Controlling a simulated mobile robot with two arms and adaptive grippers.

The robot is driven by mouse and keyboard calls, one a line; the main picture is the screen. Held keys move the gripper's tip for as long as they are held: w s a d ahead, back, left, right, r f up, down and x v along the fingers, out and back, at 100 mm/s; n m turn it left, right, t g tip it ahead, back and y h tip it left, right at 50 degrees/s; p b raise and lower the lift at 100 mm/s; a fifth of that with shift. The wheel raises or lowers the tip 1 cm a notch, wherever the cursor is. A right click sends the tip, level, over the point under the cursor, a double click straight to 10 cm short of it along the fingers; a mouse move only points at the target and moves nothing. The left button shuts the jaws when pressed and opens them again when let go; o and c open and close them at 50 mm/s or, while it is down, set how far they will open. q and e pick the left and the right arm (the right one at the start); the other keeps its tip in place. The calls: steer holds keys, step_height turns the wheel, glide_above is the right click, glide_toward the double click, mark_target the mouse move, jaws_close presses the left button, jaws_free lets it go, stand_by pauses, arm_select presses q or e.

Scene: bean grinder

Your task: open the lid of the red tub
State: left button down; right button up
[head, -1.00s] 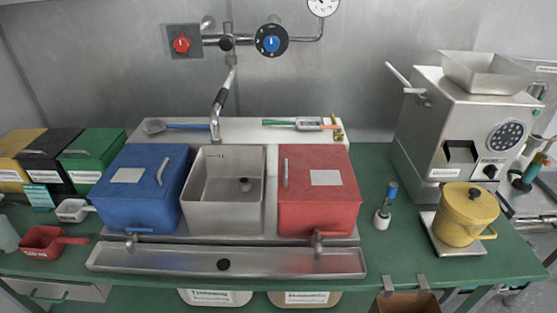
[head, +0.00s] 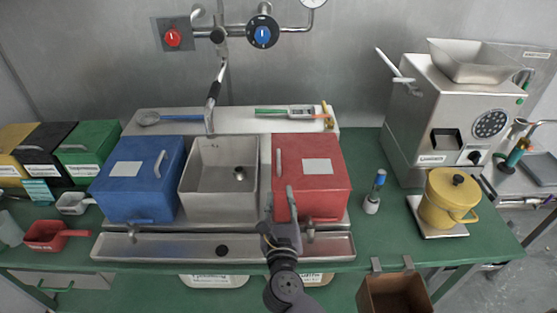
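The red tub (head: 314,199) stands right of the steel sink basin, with its red lid shut flat on top. A pale label (head: 318,166) lies on the lid, and an upright grey bar handle (head: 279,163) runs along the lid's left side. My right gripper (head: 279,200) is at the tub's front left corner, below the handle and apart from it. Its two fingers point up and away from me with a gap between them, and nothing shows in the gap. My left gripper is not in view.
A steel sink basin (head: 222,206) and a blue tub (head: 137,196) stand to the left. A steel trough (head: 180,246) runs along the front. A blue-capped tool (head: 374,192), a yellow pot (head: 449,198) and a grinder (head: 437,120) are to the right.

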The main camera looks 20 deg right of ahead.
mark_target(279, 161)
steer(key=p+x, duration=0.2)
steer(key=x, duration=1.1)
steer(key=shift+w+d, duration=0.1)
steer(key=shift+w, duration=0.3)
jaws_close()
